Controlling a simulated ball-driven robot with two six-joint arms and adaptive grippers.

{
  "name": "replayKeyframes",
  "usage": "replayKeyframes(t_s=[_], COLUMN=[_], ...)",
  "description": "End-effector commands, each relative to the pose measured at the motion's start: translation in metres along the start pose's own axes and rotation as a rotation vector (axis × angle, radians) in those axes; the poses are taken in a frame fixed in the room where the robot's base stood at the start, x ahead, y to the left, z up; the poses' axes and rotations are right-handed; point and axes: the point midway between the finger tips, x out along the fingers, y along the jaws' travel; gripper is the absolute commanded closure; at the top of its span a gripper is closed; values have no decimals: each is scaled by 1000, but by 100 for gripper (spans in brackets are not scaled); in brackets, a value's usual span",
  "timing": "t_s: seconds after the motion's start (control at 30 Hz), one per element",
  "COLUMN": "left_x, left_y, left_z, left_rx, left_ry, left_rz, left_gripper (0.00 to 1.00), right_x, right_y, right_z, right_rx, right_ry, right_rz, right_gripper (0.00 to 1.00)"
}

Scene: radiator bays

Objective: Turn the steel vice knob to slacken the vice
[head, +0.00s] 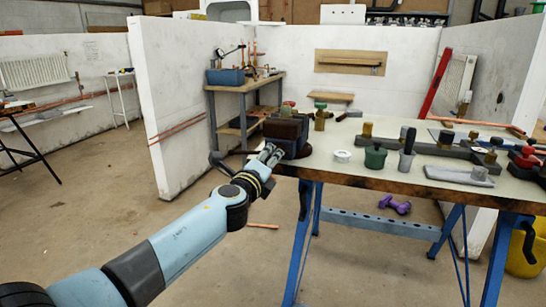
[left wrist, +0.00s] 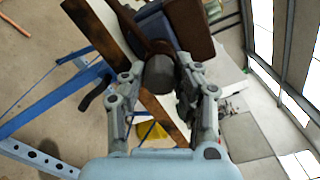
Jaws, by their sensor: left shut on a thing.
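The dark brown vice (head: 287,130) stands at the left end of the workbench (head: 345,178). In the left wrist view the vice (left wrist: 190,28) is just beyond my fingers. The steel knob (left wrist: 159,73), a dark grey round piece, sits between my left fingertips at the front of the vice. My left gripper (head: 270,154) reaches in from the left, shut on the knob, which its fingers mostly hide in the head view. My right gripper is not in view.
The bench top holds a white ring (head: 343,156), a green pot (head: 375,157), a grey block (head: 459,175) and several fittings. Blue trestle legs (head: 304,245) stand below. A purple dumbbell (head: 395,204) lies beneath. Open floor is left of the bench.

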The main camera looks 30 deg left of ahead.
Motion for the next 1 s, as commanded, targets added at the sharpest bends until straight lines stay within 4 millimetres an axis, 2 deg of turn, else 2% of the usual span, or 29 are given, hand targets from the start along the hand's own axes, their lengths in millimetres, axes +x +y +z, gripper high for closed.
replayKeyframes(t_s=[0.27,0.37,0.7,1.0], left_x=[0,0,0,0], left_y=[0,1,4,4], left_z=[0,-1,-3,-2], left_rx=[-1,-68,-877,-1427], left_ry=[0,0,1,2], left_rz=[-1,-2,-3,-2], left_gripper=[100,100,100,100], right_x=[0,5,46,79], right_y=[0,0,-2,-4], right_z=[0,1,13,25], right_rx=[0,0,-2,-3], right_ry=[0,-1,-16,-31], right_rz=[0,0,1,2], right_gripper=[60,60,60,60])
